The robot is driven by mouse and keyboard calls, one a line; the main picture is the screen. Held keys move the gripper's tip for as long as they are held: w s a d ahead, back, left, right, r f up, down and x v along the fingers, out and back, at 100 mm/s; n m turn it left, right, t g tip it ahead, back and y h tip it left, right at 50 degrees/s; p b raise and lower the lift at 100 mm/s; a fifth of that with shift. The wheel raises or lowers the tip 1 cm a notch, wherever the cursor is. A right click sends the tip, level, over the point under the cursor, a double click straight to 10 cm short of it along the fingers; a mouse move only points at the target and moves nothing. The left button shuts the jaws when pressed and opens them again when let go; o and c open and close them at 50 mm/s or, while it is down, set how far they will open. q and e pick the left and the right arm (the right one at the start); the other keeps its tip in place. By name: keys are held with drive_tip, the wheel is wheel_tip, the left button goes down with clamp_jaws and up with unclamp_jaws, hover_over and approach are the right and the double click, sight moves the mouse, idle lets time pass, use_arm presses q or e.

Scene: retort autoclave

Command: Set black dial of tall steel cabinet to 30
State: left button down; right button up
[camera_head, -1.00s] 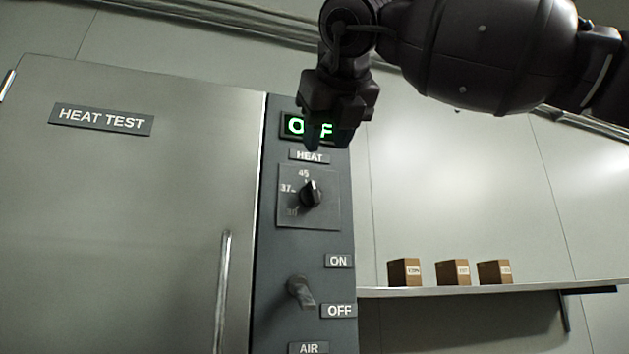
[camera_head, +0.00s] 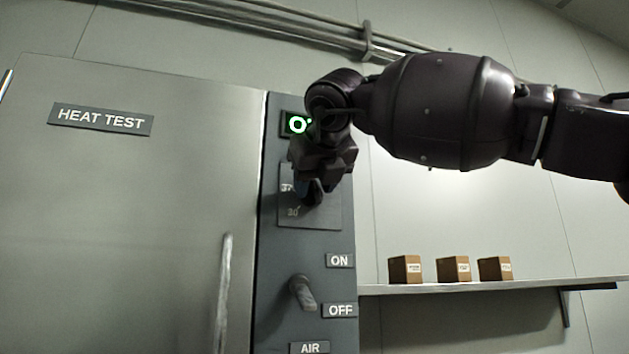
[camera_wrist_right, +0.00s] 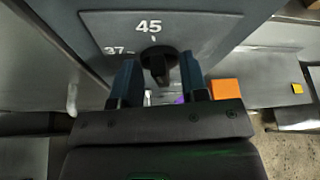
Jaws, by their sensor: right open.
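The tall steel cabinet (camera_head: 160,210) fills the left of the head view, with a "HEAT TEST" label. Its dark control panel has a dial plate (camera_head: 328,214) marked 45, 37 and 30. The black dial (camera_wrist_right: 158,64) shows in the right wrist view, below the 45 mark; in the head view it is mostly hidden by my right gripper (camera_head: 308,192). My right gripper is open, and in the right wrist view its two fingers (camera_wrist_right: 160,82) stand on either side of the dial. I cannot tell whether they touch it. My left gripper is not in view.
A lever (camera_head: 302,292) sits below the dial between the ON and OFF labels. A green-lit display (camera_head: 297,124) is partly covered by my arm. A long door handle (camera_head: 224,290) stands left of the panel. A wall shelf (camera_head: 480,288) holds 3 brown boxes.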

drive_tip(key=shift+c, duration=0.4)
drive_tip(key=shift+s, duration=0.1)
clamp_jaws()
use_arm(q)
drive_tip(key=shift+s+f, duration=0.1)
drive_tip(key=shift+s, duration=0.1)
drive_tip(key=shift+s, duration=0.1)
